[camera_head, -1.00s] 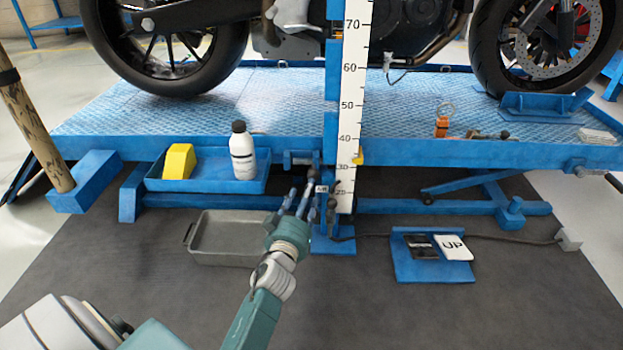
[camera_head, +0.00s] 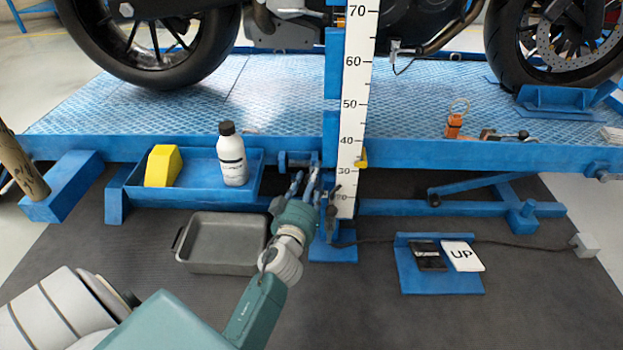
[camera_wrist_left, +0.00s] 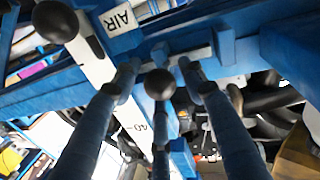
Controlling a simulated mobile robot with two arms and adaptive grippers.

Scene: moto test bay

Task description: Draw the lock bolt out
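The lock bolt shows in the left wrist view as a grey bar (camera_wrist_left: 181,57) in blue brackets at the lift's front edge. A black ball knob (camera_wrist_left: 160,84) sits in front of it; how they join is hidden. My left gripper (camera_head: 307,180) is just below the lift edge, beside the height scale. In the wrist view the dark blue fingers of the left gripper (camera_wrist_left: 160,76) are spread on both sides of the knob, with gaps visible. The gripper looks open and empty. My right gripper is not in view.
A second black knob (camera_wrist_left: 55,20) is by the AIR label (camera_wrist_left: 122,20). The white scale (camera_head: 357,100) stands just right of the gripper. A blue tray (camera_head: 205,190) holds a bottle (camera_head: 232,160) and yellow block (camera_head: 163,166). A grey pan (camera_head: 222,262) and UP pedal (camera_head: 462,256) are below.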

